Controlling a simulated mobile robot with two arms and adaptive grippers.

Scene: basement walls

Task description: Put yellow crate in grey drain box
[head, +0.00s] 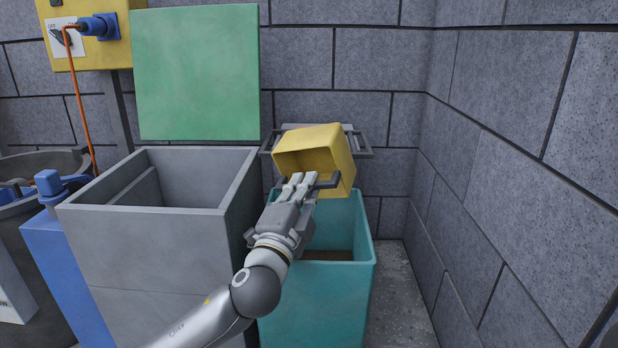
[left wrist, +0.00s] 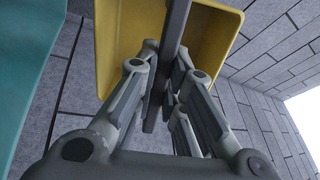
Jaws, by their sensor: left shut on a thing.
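The yellow crate (head: 322,150) is in the air above the teal bin in the head view, tilted with its opening toward the left and front. My left gripper (head: 309,181) is shut on the crate at its near side. The left wrist view shows the yellow crate (left wrist: 112,45) close up beyond the fingers of the left gripper (left wrist: 168,95). The grey drain box (head: 150,225) stands left of the crate, open at the top, and its inside looks empty where it shows. My right gripper is in neither view.
The teal bin (head: 367,245) stands right beside the grey box, with brown material inside. A green panel (head: 195,75) rises behind the grey box. A yellow switch box (head: 62,62) with an orange cable and a blue unit (head: 70,270) are at left. A block wall closes the right side.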

